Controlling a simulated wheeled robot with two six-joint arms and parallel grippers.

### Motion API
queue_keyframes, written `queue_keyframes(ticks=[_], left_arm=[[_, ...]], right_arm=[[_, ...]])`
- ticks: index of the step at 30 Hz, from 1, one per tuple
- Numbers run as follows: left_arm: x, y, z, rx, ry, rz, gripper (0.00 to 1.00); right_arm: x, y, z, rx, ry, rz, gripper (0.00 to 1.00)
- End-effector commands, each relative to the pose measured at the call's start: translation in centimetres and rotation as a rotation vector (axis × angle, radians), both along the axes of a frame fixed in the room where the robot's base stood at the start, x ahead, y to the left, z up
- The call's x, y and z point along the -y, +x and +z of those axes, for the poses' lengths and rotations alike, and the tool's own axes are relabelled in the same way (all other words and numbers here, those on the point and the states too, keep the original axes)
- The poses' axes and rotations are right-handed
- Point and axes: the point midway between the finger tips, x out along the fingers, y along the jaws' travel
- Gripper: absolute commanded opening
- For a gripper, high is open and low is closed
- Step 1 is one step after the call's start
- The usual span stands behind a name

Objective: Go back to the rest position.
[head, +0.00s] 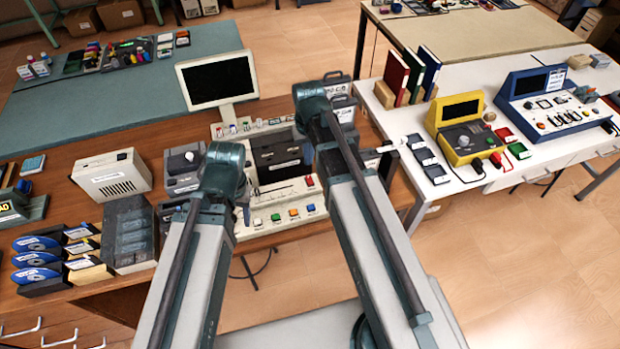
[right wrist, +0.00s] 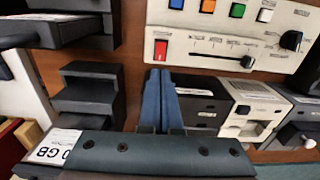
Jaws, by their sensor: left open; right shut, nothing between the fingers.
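My left gripper (head: 238,192) is at the end of the left arm, in front of the console with the grey-framed screen in the head view. It is open, its fingers mostly hidden by the wrist, and I see nothing held in it. My right arm reaches further out, over the right part of the same console. In the right wrist view the two blue fingers of my right gripper (right wrist: 166,100) lie together, shut and empty. They are beside the console's slider panel (right wrist: 225,45); I cannot tell how far above the desk they are.
The console (head: 285,215) with coloured buttons is under my arms on a wooden desk. A monitor (head: 217,82) stands behind it, with a white box (head: 112,178) and disc holders (head: 38,262) at left. Yellow (head: 462,130) and blue (head: 545,103) devices stand on the white table at right.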

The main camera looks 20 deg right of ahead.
Motion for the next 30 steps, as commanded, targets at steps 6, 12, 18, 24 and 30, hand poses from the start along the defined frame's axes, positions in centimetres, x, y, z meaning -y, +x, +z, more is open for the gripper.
queue_keyframes(ticks=[6,12,18,24,30], left_arm=[[0.0,0.0,0.0,0.0,0.0,0.0,0.5],[0.0,0.0,0.0,0.0,0.0,0.0,0.5],[0.0,0.0,0.0,0.0,0.0,0.0,0.5],[0.0,0.0,0.0,0.0,0.0,0.0,0.5],[0.0,0.0,0.3,0.0,0.0,0.0,0.5]], right_arm=[[-2.7,-3.0,0.0,-0.009,-0.015,0.059,0.0],[-8.0,-10.3,0.0,-0.031,-0.068,0.206,0.0],[-10.2,-14.1,0.1,-0.039,-0.1,0.288,0.0],[-10.5,-14.4,0.1,-0.04,-0.105,0.297,0.0],[-10.3,-13.8,0.5,-0.04,-0.102,0.288,0.0]])
